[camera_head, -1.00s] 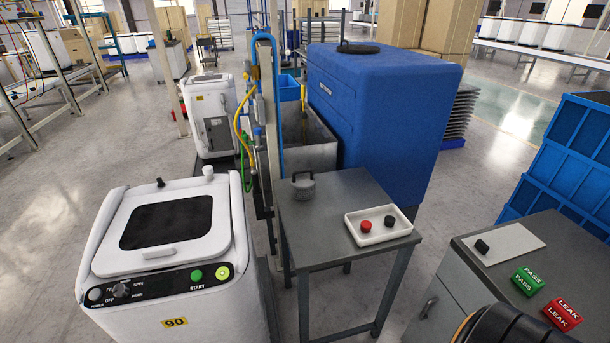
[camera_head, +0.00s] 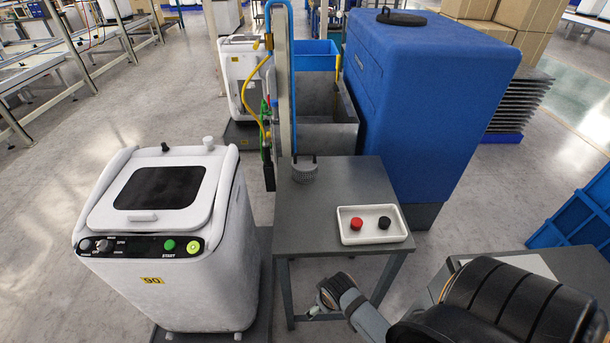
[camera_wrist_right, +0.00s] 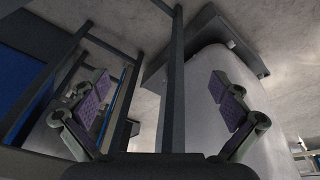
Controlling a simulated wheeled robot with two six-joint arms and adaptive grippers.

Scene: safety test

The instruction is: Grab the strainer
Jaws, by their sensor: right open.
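The strainer (camera_head: 304,172) is a small grey mesh cup with dark upright tabs. It stands at the back left of the grey table (camera_head: 335,265) in the head view. My right gripper (camera_wrist_right: 163,105) is open in the wrist view, its two purple-padded fingers spread with nothing between them. In the head view my right arm comes in from the lower right, and its wrist is in front of the table, low and well apart from the strainer. The strainer does not show in the wrist view. My left gripper is not in view.
A white tray (camera_head: 349,233) with a red cap (camera_head: 356,223) and a black cap (camera_head: 384,222) sits at the table's front right. A white washer (camera_head: 190,270) stands left of the table. A blue tank (camera_head: 430,100) and a hose post (camera_head: 281,80) stand behind. The table's middle is clear.

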